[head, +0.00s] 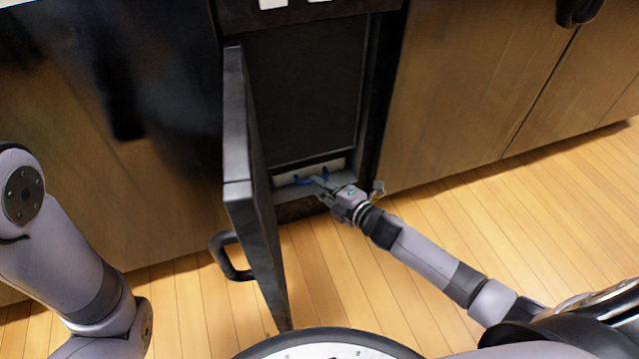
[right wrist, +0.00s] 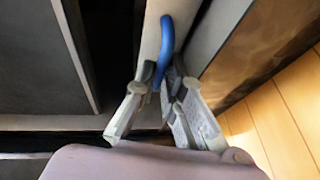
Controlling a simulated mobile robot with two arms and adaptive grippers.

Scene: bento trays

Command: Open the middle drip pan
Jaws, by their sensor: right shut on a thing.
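The drip pan (head: 337,164) shows as a pale narrow front low inside the open cabinet in the head view. Its blue handle (head: 303,181) stands out from that front. My right gripper (head: 322,184) reaches in from the right at the cabinet's lower opening and is shut on the handle. In the right wrist view the blue handle (right wrist: 167,42) runs down between the fingers of the right gripper (right wrist: 162,84), which hide its lower end. The pale pan front (right wrist: 152,25) is behind it. My left arm shows at the left edge; its gripper is out of view.
A dark cabinet door (head: 250,170) stands swung open left of my right gripper, with a black bar handle (head: 228,258) on its outer side. Wooden cabinet fronts (head: 470,80) flank the opening on the right. The wood floor (head: 400,290) in front is clear.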

